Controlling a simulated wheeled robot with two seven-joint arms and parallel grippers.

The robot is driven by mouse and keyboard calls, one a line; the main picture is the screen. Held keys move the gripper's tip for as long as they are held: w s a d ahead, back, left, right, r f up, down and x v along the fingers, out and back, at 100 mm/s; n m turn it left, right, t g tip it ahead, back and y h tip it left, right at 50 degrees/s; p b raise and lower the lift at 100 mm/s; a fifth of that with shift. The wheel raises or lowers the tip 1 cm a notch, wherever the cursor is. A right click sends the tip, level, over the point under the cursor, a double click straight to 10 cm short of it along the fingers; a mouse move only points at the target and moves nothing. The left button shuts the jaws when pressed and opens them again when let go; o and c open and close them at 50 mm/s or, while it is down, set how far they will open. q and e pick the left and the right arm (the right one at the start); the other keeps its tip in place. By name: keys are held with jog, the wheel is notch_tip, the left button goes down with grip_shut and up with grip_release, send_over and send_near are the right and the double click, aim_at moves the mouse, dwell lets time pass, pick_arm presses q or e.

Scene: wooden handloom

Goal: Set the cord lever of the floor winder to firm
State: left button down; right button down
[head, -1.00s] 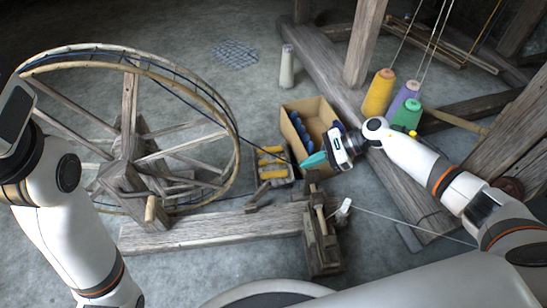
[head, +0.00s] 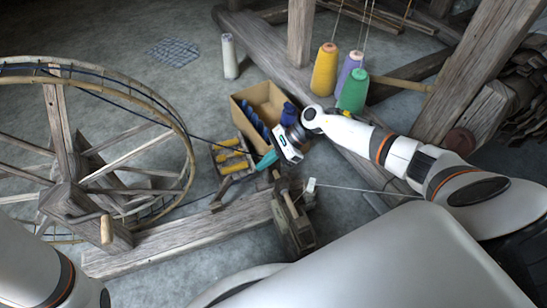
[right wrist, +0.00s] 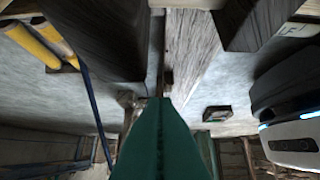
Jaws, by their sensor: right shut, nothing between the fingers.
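The floor winder shows as a big spoked wheel (head: 115,150) with a dark cord, joined to a long wooden beam (head: 180,235). A short lever-like wooden piece (head: 220,192) stands on the beam; I cannot tell for sure that it is the cord lever, nor its setting. An upright wooden head (head: 292,222) stands at the beam's right end. My right gripper (head: 266,161) is shut and empty, its teal fingertips just above and left of that head's top. The shut fingers (right wrist: 158,145) fill the lower middle of the right wrist view. My left gripper is out of view.
A cardboard box (head: 243,118) with blue spools and a rack of yellow bobbins (head: 231,157) sit close to my right gripper. Yellow, purple and green cones (head: 352,93) stand behind. A thin white thread runs right from the head. Open floor (head: 190,90) lies behind the rack.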

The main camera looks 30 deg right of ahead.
aim_at(230, 184)
jog(key=a+b, duration=0.1)
jog(key=a, duration=0.1)
jog(key=a+f, duration=0.1)
jog(key=a, duration=0.1)
jog(key=w+a+b, duration=0.1)
jog(key=a, duration=0.1)
jog(key=shift+a+f+b, duration=0.3)
jog(key=shift+f+b, duration=0.05)
